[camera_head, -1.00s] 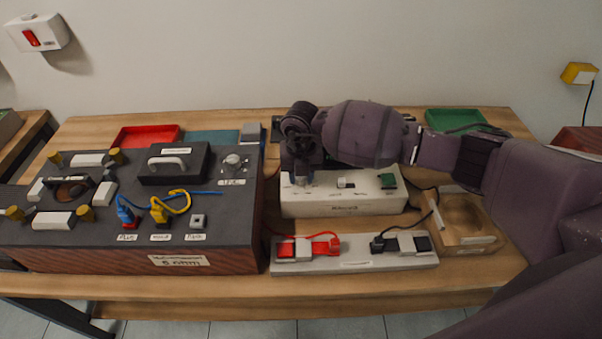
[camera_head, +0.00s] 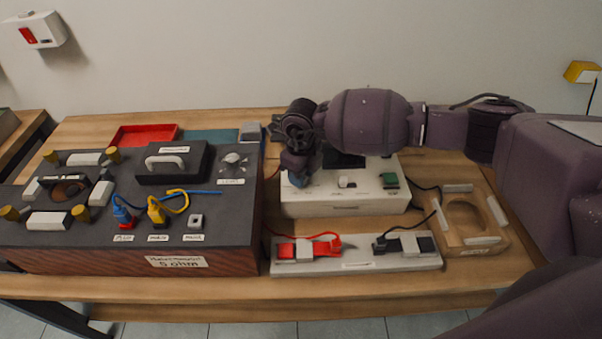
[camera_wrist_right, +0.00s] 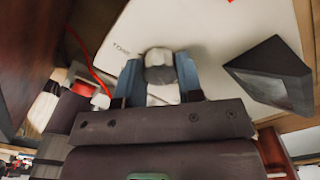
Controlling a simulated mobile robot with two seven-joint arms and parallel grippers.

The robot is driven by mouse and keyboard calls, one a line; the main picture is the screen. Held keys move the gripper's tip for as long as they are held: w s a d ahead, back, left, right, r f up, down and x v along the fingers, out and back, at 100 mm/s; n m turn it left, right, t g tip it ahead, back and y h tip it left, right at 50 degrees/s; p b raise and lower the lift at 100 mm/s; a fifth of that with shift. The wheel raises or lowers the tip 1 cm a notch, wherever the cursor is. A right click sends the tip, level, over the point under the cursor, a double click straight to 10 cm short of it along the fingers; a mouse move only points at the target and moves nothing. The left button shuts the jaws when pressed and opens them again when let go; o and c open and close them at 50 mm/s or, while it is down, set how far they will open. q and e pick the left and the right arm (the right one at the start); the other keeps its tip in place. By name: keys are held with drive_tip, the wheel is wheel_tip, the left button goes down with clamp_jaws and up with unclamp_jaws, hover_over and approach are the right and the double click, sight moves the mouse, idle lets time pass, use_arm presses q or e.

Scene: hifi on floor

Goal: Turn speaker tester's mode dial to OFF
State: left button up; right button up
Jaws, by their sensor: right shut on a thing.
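The white box (camera_head: 345,202), which seems to be the speaker tester, stands on the bench with a dark display (camera_head: 345,160), a small white knob (camera_head: 347,182) and a green part (camera_head: 389,180) on top. In the wrist view, a grey faceted dial (camera_wrist_right: 158,66) stands on the white top. My right gripper (camera_head: 298,180) comes down over the box's left end; in the wrist view its blue fingers (camera_wrist_right: 159,78) are on either side of the dial, shut on it. The dial's markings are hidden or too small to read. My left gripper is not in view.
A dark wood-sided box (camera_head: 205,235) with a grey knob (camera_head: 233,160) and plugs stands close on the left. A grey strip (camera_head: 355,262) with red and black connectors lies in front. A wooden frame (camera_head: 462,248) is at right. A red tray (camera_head: 147,131) sits behind.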

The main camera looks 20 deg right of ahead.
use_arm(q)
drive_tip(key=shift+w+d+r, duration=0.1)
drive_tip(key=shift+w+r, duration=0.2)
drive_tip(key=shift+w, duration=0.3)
use_arm(e)
drive_tip(key=shift+n, duration=0.8)
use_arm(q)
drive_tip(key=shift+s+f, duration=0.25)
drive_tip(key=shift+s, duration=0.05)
use_arm(e)
drive_tip(key=o, duration=0.9)
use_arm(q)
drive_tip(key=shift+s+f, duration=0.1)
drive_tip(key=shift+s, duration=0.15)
use_arm(e)
drive_tip(key=shift+r, duration=0.5)
use_arm(q)
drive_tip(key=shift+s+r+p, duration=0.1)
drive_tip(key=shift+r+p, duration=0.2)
drive_tip(key=shift+p, duration=0.05)
use_arm(e)
wheel_tip(320, 180, up, 10)
drive_tip(key=shift+f, duration=0.1)
